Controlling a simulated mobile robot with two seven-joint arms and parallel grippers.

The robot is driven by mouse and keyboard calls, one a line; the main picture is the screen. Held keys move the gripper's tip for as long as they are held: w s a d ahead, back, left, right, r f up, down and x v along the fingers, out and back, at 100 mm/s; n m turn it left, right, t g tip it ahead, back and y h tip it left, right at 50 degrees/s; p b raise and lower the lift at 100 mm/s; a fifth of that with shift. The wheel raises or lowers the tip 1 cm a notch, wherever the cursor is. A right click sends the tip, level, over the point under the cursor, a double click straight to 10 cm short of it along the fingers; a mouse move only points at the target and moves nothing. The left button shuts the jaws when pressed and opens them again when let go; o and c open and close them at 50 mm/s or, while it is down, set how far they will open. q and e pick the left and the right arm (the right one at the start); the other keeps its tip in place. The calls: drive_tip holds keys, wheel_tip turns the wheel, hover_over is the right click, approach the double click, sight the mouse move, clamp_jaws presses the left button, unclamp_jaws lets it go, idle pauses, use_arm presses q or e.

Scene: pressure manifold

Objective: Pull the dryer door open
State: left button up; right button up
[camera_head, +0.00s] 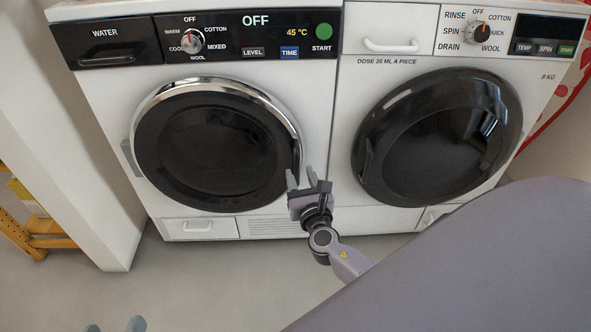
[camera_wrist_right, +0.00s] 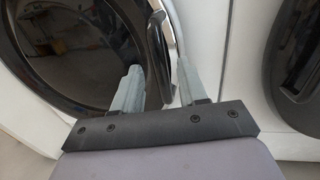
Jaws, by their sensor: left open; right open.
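The dryer is the left machine, with a WATER drawer and an OFF display. Its round dark door (camera_head: 215,145) has a chrome ring and looks shut. The dark door handle (camera_head: 297,160) is on the door's right edge. My right gripper (camera_head: 308,179) is open at the lower right of the door, by the handle. In the right wrist view the handle (camera_wrist_right: 159,50) shows between the two open fingers (camera_wrist_right: 159,66); I see no clear contact. My left gripper (camera_head: 115,325) is open and empty at the bottom left edge, far from the door, mostly out of frame.
A washing machine (camera_head: 345,110) with a dark round door (camera_head: 437,137) stands close on the right. A white wall panel (camera_head: 75,150) and a wooden shelf (camera_head: 35,235) are on the left. The grey floor (camera_head: 200,285) in front of the dryer is clear.

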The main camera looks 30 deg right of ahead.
sight(297, 169)
drive_tip(key=shift+b+x, duration=0.45)
drive_tip(key=shift+x, duration=1.75)
clamp_jaws()
